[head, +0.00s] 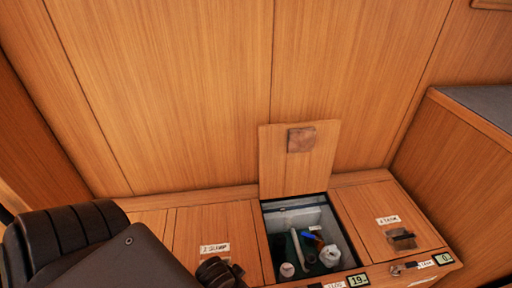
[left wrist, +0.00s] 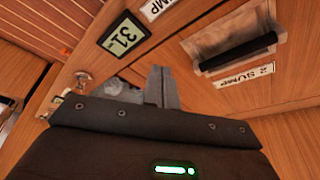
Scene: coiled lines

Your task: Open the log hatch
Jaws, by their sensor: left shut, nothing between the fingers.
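In the head view one hatch of the bench is open. Its wooden lid (head: 318,165) stands upright against the back wall, with a brown square patch on its face. I cannot read a name on this lid. The open compartment (head: 268,222) below is grey-walled and holds several small items. My left gripper (left wrist: 158,88) is shut and empty in the left wrist view, above the front part of the bench. In the head view my black left arm comes in at lower left, near the closed 2 SUMP hatch (head: 192,232). My right gripper is not in view.
A closed hatch (head: 365,215) with a dark pull lies right of the opening. The front rail carries number displays (head: 358,280) and a small metal fitting (head: 402,268). The 2 SUMP hatch's black handle (left wrist: 238,52) shows in the left wrist view. A grey-topped cabinet (head: 480,105) stands at right.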

